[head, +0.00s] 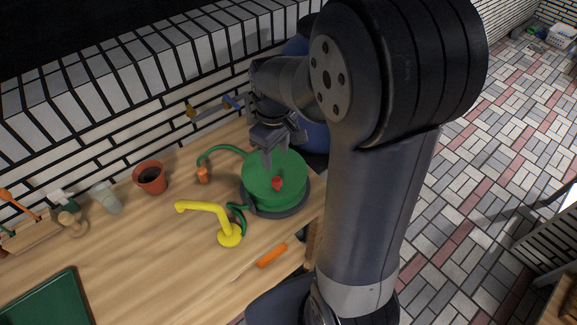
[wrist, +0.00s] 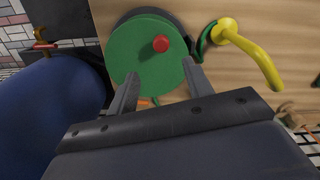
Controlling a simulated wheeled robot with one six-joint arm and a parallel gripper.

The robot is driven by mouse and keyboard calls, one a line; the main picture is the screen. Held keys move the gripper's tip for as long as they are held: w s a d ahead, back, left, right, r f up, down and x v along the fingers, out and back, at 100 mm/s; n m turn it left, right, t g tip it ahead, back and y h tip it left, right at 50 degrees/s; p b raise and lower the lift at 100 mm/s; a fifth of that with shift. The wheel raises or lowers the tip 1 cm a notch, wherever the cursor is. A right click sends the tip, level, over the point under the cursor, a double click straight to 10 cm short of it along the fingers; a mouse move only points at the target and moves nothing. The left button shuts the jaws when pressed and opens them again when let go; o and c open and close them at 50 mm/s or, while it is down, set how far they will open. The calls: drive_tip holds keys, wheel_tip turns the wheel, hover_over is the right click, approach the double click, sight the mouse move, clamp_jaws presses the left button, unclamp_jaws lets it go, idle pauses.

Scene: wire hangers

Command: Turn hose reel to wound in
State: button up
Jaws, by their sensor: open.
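The hose reel (head: 262,185) is a green round drum on a dark grey base, standing at the right end of the wooden bench. A red knob (head: 277,183) sticks up from its top face, off the centre. In the wrist view the reel (wrist: 135,62) and its red knob (wrist: 161,44) lie just beyond my fingers. My gripper (head: 268,160) is open and empty, above the back edge of the reel; in the wrist view its two fingers (wrist: 160,85) point at the green disc. A green hose end with an orange nozzle (head: 202,174) lies left of the reel.
A yellow tap (head: 215,215) stands close to the left of the reel. An orange-handled tool (head: 271,255) lies near the front edge. A terracotta pot (head: 150,177) stands further left. A blue barrel (wrist: 55,110) stands beside the bench end. The brick wall is behind.

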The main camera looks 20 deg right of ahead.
sight(276, 180)
wheel_tip(276, 180, down, 11)
drive_tip(key=shift+r+p, duration=0.2)
drive_tip(key=shift+p, duration=0.2)
drive_tip(key=shift+a, duration=0.1)
clamp_jaws()
idle(0.4)
